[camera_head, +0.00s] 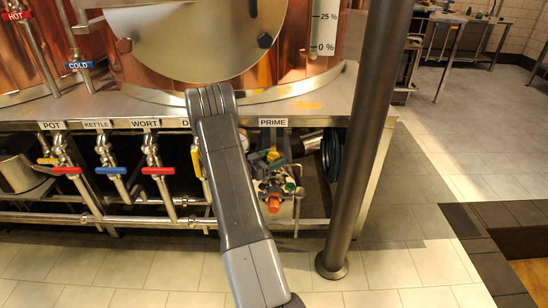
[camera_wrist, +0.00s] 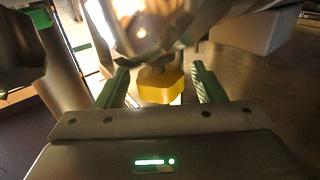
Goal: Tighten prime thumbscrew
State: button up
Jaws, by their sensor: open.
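The yellow thumbscrew (camera_wrist: 161,86) shows in the wrist view, below a shiny rounded metal body (camera_wrist: 145,22). My gripper (camera_wrist: 162,83) is open, with one green finger on each side of the thumbscrew. A gap shows between the thumbscrew and each finger, so they look apart. How far the fingers reach along it I cannot tell. In the head view the PRIME label (camera_head: 272,122) is on the bench edge, right of my arm.
Valves with red (camera_head: 158,171), blue (camera_head: 111,170) and yellow handles hang under the bench left of my arm. Several coloured knobs (camera_head: 276,188) cluster below the PRIME label. A dark post (camera_head: 361,140) stands to the right. Tiled floor (camera_head: 420,265) right of it is clear.

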jog(key=p+v, duration=0.2)
jog(key=v, duration=1.1)
jog(key=b+x, duration=0.2)
jog(key=x, duration=1.2)
jog(key=shift+a, duration=0.1)
